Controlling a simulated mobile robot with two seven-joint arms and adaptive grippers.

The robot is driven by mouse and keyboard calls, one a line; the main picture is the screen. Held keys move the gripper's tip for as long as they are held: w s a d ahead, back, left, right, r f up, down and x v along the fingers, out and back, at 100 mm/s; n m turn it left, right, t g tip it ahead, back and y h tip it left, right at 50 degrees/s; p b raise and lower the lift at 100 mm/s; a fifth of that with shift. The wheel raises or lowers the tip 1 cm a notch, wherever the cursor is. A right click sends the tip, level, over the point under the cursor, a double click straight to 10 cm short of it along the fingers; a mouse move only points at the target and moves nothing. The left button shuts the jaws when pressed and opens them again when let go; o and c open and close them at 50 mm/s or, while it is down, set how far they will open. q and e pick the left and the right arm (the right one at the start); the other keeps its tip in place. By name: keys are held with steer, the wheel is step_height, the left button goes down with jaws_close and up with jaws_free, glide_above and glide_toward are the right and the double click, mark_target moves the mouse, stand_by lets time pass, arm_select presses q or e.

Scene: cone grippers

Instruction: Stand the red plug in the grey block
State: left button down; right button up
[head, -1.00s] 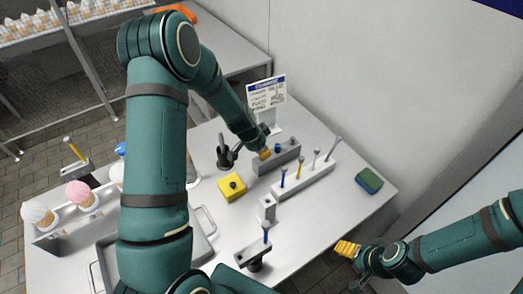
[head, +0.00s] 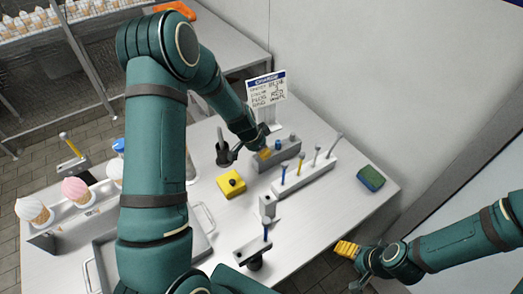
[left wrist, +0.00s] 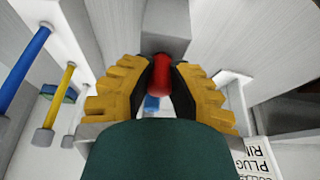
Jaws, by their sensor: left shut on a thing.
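The red plug (left wrist: 160,78) shows in the left wrist view between the yellow fingers of my left gripper (left wrist: 160,85), which is shut on it. In the head view my left gripper (head: 264,153) is at the left end of the grey block (head: 288,157), and the red plug is hidden there. A blue plug (head: 278,145) stands in the block's top. I cannot tell whether the red plug touches the block. My right gripper (head: 347,248) is apart, off the table's front right edge; its opening is unclear.
A white rack (head: 307,183) with several upright pegs stands just in front of the block. A yellow box (head: 231,186), a black holder (head: 223,152) and a sign (head: 267,90) are nearby. A green and blue sponge (head: 371,179) lies to the right.

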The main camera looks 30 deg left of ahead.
arm_select(q)
steer(key=shift+f, duration=0.1)
steer(key=c, duration=0.9)
jaws_free()
steer(key=v, duration=1.2)
steer(key=shift+a, duration=0.1)
